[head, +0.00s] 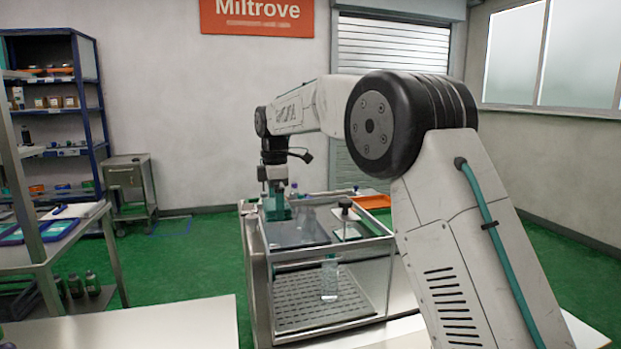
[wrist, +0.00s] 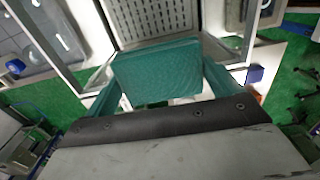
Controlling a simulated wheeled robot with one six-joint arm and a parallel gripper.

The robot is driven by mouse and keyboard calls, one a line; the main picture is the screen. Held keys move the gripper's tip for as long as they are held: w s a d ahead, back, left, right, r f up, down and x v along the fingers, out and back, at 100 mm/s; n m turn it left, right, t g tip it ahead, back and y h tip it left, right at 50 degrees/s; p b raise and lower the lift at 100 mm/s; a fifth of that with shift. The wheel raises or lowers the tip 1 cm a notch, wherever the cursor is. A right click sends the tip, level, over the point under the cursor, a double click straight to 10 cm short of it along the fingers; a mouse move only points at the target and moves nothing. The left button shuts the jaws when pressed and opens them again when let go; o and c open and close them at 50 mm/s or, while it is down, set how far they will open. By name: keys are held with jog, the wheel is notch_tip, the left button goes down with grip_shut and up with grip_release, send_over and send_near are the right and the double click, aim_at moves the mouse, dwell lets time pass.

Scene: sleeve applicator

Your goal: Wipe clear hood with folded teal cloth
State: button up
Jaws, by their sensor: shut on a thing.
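The clear hood (head: 375,275) is a see-through box with a pale frame on the bench, over a dark slotted floor. It also shows in the wrist view, with its frame (wrist: 195,30) around the slotted floor. My gripper (head: 276,212) points down at the hood's far left top edge. In the wrist view, my gripper (wrist: 158,84) is shut on the folded teal cloth (wrist: 157,72), a flat pad between its teal fingers. I cannot tell whether the cloth touches the hood. In the head view, cloth and fingers blend together.
A clear bottle (head: 329,280) stands inside the hood. A dark-knobbed post (head: 345,212) rises at the hood's top right. An orange tray (head: 373,202) lies behind. A blue-framed shelf (head: 88,75) and steel cart (head: 125,172) stand at left. Green floor is open between them.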

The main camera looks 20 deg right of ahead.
jog(key=shift+r, duration=2.4)
jog(key=shift+d, duration=0.15)
